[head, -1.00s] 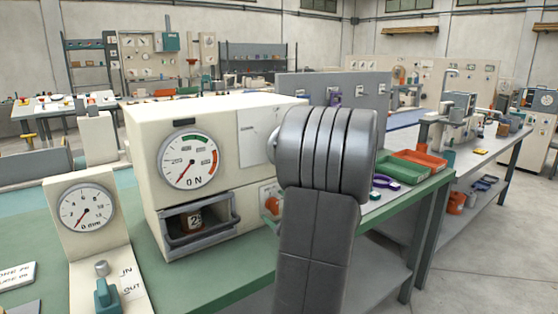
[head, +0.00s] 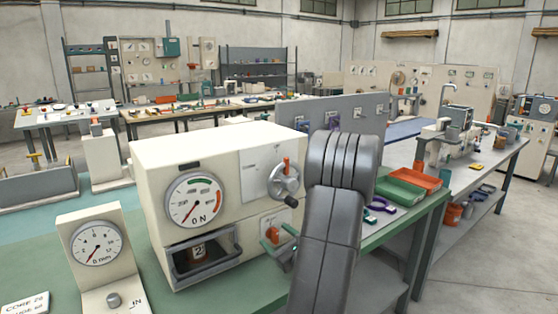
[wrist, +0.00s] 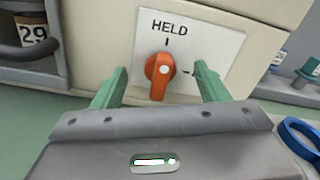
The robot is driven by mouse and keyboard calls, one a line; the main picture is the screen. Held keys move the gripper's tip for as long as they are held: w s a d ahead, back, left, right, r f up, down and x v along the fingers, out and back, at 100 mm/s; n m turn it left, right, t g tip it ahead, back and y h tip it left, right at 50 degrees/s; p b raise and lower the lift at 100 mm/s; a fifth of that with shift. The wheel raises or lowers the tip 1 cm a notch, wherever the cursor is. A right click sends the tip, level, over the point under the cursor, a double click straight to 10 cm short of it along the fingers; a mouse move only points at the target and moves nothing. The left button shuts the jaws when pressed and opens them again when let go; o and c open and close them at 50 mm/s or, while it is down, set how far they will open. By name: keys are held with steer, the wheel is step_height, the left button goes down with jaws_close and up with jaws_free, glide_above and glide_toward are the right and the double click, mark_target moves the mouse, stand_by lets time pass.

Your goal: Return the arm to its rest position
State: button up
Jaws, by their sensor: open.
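An orange knob (wrist: 159,76) on a white plate marked HELD is just beyond the fingers. I see no contact with it. In the head view my grey arm bends in front of the machine's right side. Part of the gripper (head: 286,252) shows beside the orange knob (head: 271,235), and the rest is hidden by the arm.
The cream machine (head: 150,150) has a dial (head: 194,200), a crank wheel (head: 285,183) and an open drawer (head: 205,268). A smaller gauge (head: 96,243) stands left. Green (head: 400,190) and orange trays (head: 418,178) lie right of my arm.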

steer(key=shift+r+m+p, duration=0.1)
steer(key=shift+m+p, duration=1.2)
steer(key=shift+p, duration=0.8)
steer(key=shift+s, duration=0.1)
